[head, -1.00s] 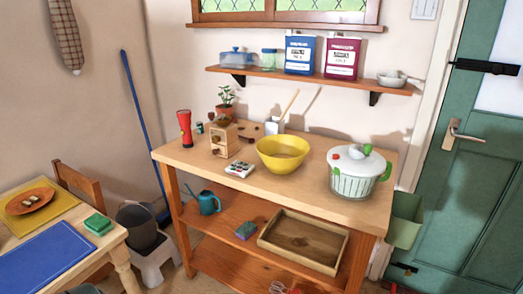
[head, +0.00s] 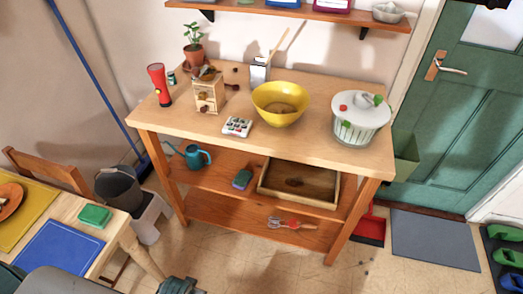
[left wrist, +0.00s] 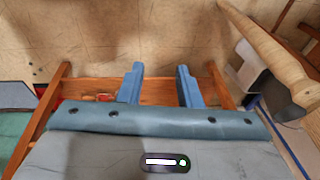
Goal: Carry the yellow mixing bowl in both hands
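The yellow mixing bowl (head: 280,112) stands upright on the wooden worktop (head: 320,141), near its middle, in the head view. Its inside looks darker at the bottom; I cannot tell whether anything lies in it. My left gripper (head: 180,284) shows only partly at the bottom edge of the head view, well short of the bowl and low in front of the bench. In the left wrist view my left gripper (left wrist: 160,80) has its two blue fingers apart with nothing between them. The bowl does not show there. My right gripper is not in view.
Around the bowl are a salad spinner (head: 361,120) to the right, a white keypad-like item (head: 237,126) in front, a wooden drawer box (head: 208,95) and red torch (head: 158,84) left, and a white utensil pot (head: 259,72) behind. A dining table (head: 112,232) stands at lower left.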

